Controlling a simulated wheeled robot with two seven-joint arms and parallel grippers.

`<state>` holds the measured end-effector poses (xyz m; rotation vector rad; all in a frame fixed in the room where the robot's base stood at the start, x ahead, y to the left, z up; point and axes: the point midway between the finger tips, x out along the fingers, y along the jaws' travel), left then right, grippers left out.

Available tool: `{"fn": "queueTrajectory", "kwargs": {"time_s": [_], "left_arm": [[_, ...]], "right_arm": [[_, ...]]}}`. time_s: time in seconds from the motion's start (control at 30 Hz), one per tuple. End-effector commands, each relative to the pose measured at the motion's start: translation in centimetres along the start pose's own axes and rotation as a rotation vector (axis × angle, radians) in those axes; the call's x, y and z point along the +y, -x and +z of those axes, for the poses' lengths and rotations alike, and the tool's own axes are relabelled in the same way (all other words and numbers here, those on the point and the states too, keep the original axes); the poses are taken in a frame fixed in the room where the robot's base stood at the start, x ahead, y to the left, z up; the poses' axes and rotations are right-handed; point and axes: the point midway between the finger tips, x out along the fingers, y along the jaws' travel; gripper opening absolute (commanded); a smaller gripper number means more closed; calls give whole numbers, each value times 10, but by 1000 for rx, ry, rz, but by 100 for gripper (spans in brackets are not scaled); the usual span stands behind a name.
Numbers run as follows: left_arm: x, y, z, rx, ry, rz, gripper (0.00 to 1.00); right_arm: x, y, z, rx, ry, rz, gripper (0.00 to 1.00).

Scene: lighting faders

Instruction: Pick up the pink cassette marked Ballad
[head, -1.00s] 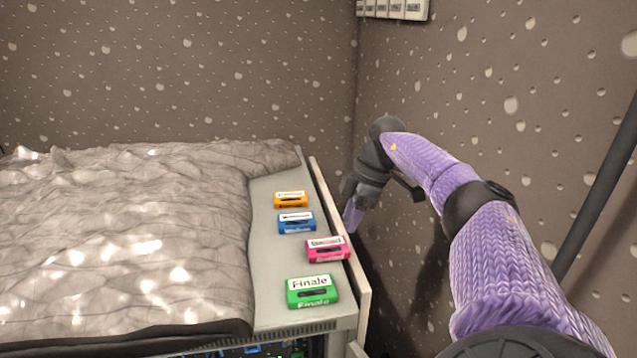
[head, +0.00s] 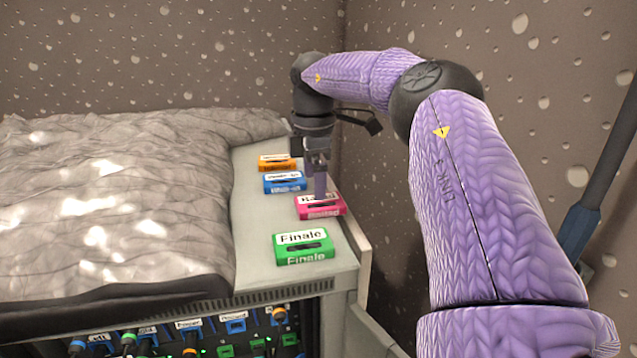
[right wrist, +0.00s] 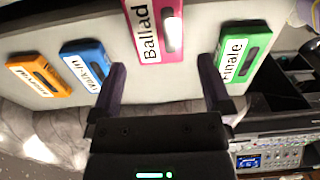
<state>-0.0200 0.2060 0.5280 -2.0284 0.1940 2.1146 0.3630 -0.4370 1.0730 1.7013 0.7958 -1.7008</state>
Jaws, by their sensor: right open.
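The pink cassette (head: 322,208) lies on the grey strip of console top between the blue and green cassettes. It also shows in the right wrist view (right wrist: 172,48), where its white label reads "Ballad". My right gripper (head: 318,190) points down just above it, and in the head view a finger covers part of its label. In the right wrist view the two fingers (right wrist: 163,78) are apart, and the pink cassette lies ahead between their lines with nothing held. My left gripper is in neither view.
A green "Finale" cassette (head: 304,247) lies nearer, with blue (head: 285,183) and orange (head: 277,163) cassettes farther back. A crumpled grey cover (head: 110,210) lies left. A raised edge board (head: 352,235) runs along the right. Plugged cables (head: 190,340) show below the front edge.

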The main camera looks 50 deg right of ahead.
Motion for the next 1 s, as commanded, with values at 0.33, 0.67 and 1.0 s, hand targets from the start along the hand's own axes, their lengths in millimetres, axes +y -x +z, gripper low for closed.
{"fn": "queueTrajectory", "kwargs": {"time_s": [0.33, 0.67, 1.0], "left_arm": [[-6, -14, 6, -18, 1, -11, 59], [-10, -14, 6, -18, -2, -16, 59], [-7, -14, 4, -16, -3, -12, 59]], "right_arm": [[2, -48, -1, 0, -3, 1, 100], [2, -46, -1, 0, -3, 1, 51], [3, -45, -1, 0, -3, 2, 22]]}}
